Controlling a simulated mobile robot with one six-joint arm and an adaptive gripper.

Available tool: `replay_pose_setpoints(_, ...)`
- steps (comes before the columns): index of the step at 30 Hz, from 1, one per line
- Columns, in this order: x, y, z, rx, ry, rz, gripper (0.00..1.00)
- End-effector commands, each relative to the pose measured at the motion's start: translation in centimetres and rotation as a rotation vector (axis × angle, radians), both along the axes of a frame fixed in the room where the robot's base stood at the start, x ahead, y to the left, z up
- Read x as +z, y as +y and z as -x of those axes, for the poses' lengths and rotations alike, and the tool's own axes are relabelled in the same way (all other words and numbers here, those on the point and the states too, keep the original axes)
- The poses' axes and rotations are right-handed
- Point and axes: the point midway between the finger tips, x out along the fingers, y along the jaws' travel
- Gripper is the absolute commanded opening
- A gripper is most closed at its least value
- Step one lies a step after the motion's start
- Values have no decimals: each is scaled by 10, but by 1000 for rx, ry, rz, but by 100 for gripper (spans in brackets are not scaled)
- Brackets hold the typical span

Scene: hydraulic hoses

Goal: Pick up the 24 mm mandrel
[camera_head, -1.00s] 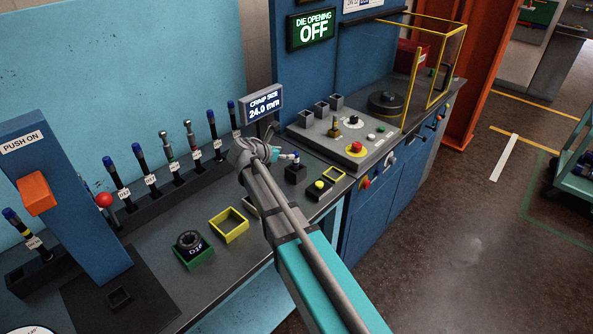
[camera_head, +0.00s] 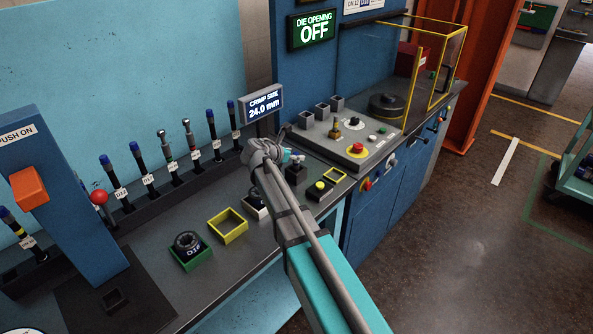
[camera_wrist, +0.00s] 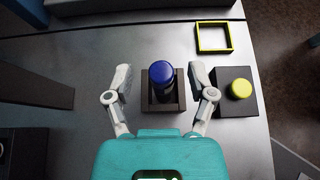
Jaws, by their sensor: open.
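In the wrist view, a dark blue-topped cylinder (camera_wrist: 161,72) stands upright in a dark square holder (camera_wrist: 162,106). It looks like the mandrel, but no size is readable on it. My gripper (camera_wrist: 160,68) is open, with one pale finger on each side of the cylinder and a gap on both sides. In the head view my gripper (camera_head: 289,157) is at the back of the bench over the small dark holder (camera_head: 296,173), and it and my wrist largely hide the cylinder. The display (camera_head: 263,104) reads "CRIMP SIZE 24.0 mm".
A yellow button (camera_wrist: 241,88) on a dark box stands right of the holder, close to my right finger. An empty yellow frame (camera_wrist: 213,38) lies beyond it. A grey control panel (camera_head: 350,145) is behind. A green die holder (camera_head: 190,252) and yellow tray (camera_head: 228,226) sit left.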

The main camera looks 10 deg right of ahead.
Motion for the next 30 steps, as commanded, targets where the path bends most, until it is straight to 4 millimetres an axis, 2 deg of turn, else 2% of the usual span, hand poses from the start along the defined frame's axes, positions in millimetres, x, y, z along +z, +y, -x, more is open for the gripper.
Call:
replay_pose_setpoints(6,-6,-8,-6,0,0,0,71)
replay_pose_setpoints(21,-5,-8,-6,0,0,0,71)
replay_pose_setpoints(23,-5,-8,-6,0,0,0,62)
replay_pose_setpoints(30,-5,-8,-6,0,0,0,17)
